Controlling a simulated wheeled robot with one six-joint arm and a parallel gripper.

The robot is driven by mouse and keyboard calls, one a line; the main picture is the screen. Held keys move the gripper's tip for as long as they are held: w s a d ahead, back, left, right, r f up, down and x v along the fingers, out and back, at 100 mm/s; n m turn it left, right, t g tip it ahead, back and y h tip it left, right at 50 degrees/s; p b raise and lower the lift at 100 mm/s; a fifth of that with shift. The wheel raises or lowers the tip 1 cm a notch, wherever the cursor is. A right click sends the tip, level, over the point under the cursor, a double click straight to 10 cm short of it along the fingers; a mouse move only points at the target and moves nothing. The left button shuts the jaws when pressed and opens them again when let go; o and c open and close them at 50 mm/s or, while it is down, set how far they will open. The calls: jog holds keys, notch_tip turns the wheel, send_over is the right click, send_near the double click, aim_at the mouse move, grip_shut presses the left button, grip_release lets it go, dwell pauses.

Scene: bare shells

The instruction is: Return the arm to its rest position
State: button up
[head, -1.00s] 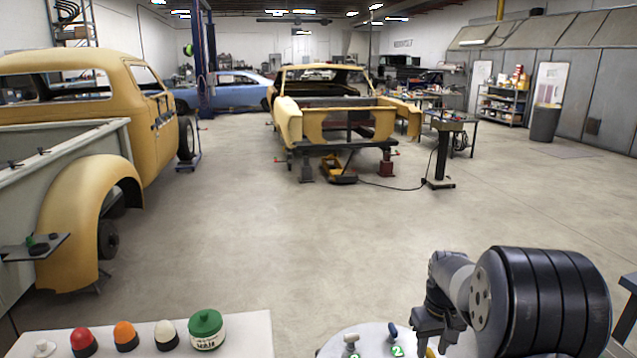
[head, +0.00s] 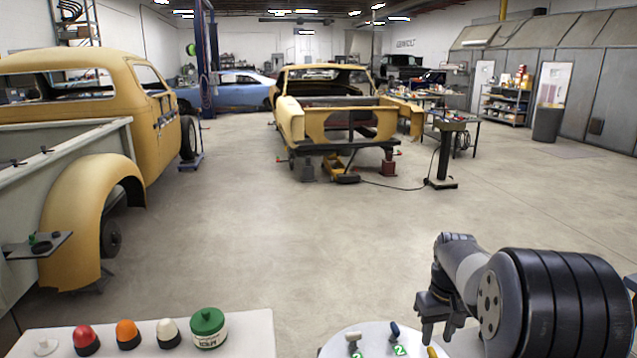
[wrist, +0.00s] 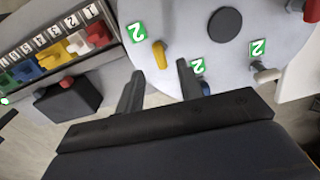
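My gripper (head: 432,332) hangs at the lower right of the head view, over the right part of a round light table (head: 338,348). Below the fingers, the round table (wrist: 190,28) carries a yellow peg (wrist: 160,54), a blue peg (wrist: 206,88) partly hidden by a finger, and a white peg (wrist: 267,74). Green tags marked 2 lie by them. My arm is bent, its forearm reaching left from a large black joint.
A pale bench (head: 245,330) at lower left holds several coloured domes and a green-lidded jar (head: 208,328). The wrist view shows a numbered rack (wrist: 60,50) with coloured pieces and a black box (wrist: 62,100) with a red button. Open floor (head: 270,240) lies ahead, between car bodies.

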aim_at(434, 352)
notch_tip(434, 352, up, 6)
notch_tip(434, 352, down, 11)
jog(key=shift+s+r+p, duration=0.1)
jog(key=shift+r+p, duration=0.05)
jog(key=shift+p, duration=0.15)
jog(key=shift+n, duration=0.3)
jog(key=n, duration=0.8)
jog(key=shift+n, duration=0.4)
jog(key=n, duration=0.4)
jog(key=shift+n, duration=0.3)
jog(key=n, duration=0.4)
jog(key=shift+n, duration=0.3)
jog(key=shift+r+b, duration=0.3)
jog(key=shift+r, duration=1.3)
jog(key=shift+r, duration=0.1)
